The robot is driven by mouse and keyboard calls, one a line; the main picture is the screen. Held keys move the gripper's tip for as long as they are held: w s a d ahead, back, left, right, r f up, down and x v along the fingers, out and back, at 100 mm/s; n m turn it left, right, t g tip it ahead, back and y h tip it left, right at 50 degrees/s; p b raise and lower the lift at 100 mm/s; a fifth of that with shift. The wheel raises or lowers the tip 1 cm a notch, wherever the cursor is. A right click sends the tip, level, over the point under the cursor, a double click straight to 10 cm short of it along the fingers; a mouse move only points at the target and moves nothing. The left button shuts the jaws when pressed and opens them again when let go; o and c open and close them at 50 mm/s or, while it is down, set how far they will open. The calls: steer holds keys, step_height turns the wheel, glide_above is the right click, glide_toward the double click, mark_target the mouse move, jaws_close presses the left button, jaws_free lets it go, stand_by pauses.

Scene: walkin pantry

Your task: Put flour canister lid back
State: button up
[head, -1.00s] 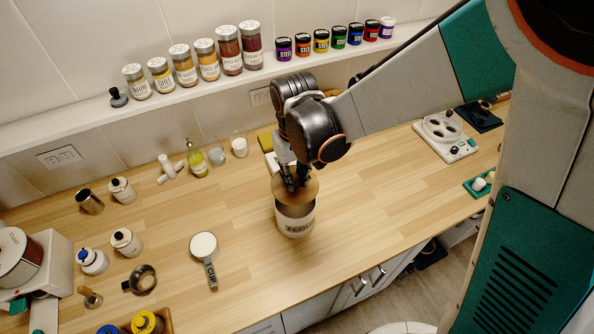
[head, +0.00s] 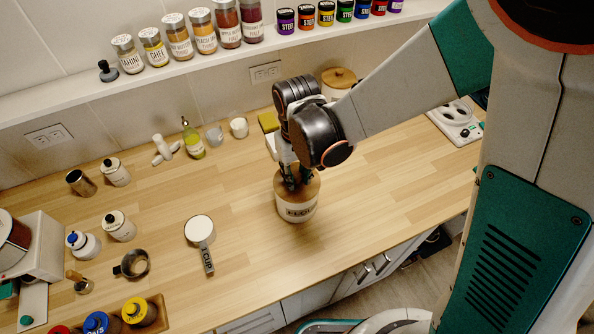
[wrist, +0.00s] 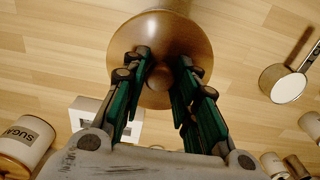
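The flour canister (head: 297,212) is a pale, labelled cylinder standing upright on the wooden counter. Its round wooden lid (wrist: 160,40) with a small knob (wrist: 160,77) lies over the canister's mouth and looks about level. The arm hides part of the rim in the head view, so I cannot tell if it is fully seated. My gripper (head: 298,180) points down at the lid. In the wrist view its green fingers (wrist: 163,62) stand on both sides of the knob, apparently with small gaps, so it looks open around the knob.
A measuring cup (head: 199,230) lies left of the canister. A sugar canister (wrist: 28,140) and a yellow sponge (head: 268,121) are behind. A shelf with jars (head: 202,30) runs along the wall.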

mark_target(297, 175)
stand_by(0.3)
step_height(297, 175, up, 12)
steer(key=p, duration=0.8)
